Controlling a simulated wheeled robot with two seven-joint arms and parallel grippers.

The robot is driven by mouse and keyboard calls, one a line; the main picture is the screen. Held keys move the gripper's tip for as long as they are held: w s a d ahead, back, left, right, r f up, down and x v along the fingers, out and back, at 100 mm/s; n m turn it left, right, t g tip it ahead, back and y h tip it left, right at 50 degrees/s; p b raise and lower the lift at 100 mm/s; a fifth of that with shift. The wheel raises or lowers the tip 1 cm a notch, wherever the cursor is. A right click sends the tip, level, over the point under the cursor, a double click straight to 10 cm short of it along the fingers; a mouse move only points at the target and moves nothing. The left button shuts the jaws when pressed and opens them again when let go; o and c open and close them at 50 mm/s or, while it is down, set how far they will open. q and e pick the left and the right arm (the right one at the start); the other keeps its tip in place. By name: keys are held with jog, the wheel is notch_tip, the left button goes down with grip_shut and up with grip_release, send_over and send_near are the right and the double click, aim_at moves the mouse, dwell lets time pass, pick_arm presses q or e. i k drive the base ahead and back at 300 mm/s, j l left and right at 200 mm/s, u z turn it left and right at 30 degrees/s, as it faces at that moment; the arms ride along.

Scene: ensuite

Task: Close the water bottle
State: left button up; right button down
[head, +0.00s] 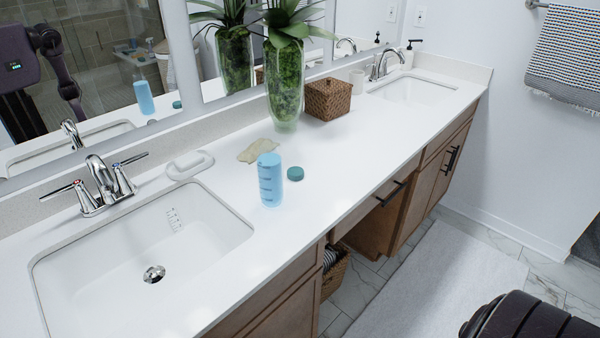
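The light blue water bottle (270,182) stands upright on the white counter, right of the near sink. Its top shows no cap. A teal cap (295,173) lies on the counter just right of the bottle, apart from it. Neither of my grippers shows in the head view. A dark rounded part at the lower right corner seems to be mine, but no fingers show there.
A beige cloth-like item (258,150) lies behind the bottle. A soap dish (190,164), glass plant vase (285,90) and woven box (328,98) stand toward the mirror. The near sink (140,250) is left. Counter right of the cap is clear.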

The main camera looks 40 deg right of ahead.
aim_at(270, 175)
jog(key=z, duration=0.9)
